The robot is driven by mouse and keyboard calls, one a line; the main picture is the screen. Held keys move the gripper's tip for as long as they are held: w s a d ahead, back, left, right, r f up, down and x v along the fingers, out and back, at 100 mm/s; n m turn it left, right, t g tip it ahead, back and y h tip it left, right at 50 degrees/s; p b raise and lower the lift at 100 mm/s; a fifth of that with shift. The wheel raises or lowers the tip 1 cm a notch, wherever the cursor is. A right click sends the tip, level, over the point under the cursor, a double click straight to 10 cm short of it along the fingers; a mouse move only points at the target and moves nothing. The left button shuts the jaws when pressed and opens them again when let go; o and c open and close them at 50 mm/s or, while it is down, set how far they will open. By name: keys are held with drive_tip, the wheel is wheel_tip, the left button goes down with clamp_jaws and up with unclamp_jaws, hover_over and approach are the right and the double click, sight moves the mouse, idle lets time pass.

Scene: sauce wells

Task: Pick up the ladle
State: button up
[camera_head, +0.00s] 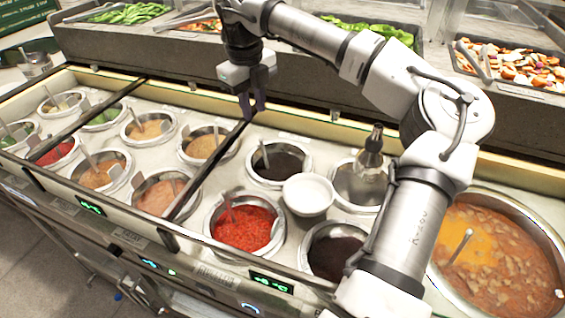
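Several ladle or spoon handles stand in the sauce wells, and I cannot tell which is the ladle meant. One handle (459,246) leans in the large pot of orange-brown stew (495,260) at the right. Another handle (264,153) stands in the dark sauce well (283,165), and one (228,208) in the red sauce well (243,229). The bowls of these utensils are hidden in the sauces. My gripper (253,108) points down above the back edge of the counter, behind the dark sauce well. Its two fingers look apart, with nothing between them.
A dark divider bar (208,170) crosses the counter. Behind is a raised shelf with vegetable trays (515,68). My arm covers part of the right side.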

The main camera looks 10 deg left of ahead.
hover_over(264, 154)
drive_tip(key=a, duration=0.1)
drive_tip(key=f, duration=0.8)
drive_tip(key=shift+w+f+p, duration=0.1)
drive_tip(key=shift+w+p, duration=0.15)
drive_tip(key=shift+p, duration=0.1)
drive_tip(key=shift+d+f+p, duration=0.2)
drive_tip(key=shift+f+p, duration=0.15)
drive_tip(key=shift+f, duration=1)
drive_tip(key=shift+d+f+p, duration=0.2)
drive_tip(key=shift+f+p, duration=0.15)
drive_tip(key=shift+f, duration=1)
drive_tip(key=shift+c, duration=0.4)
clamp_jaws()
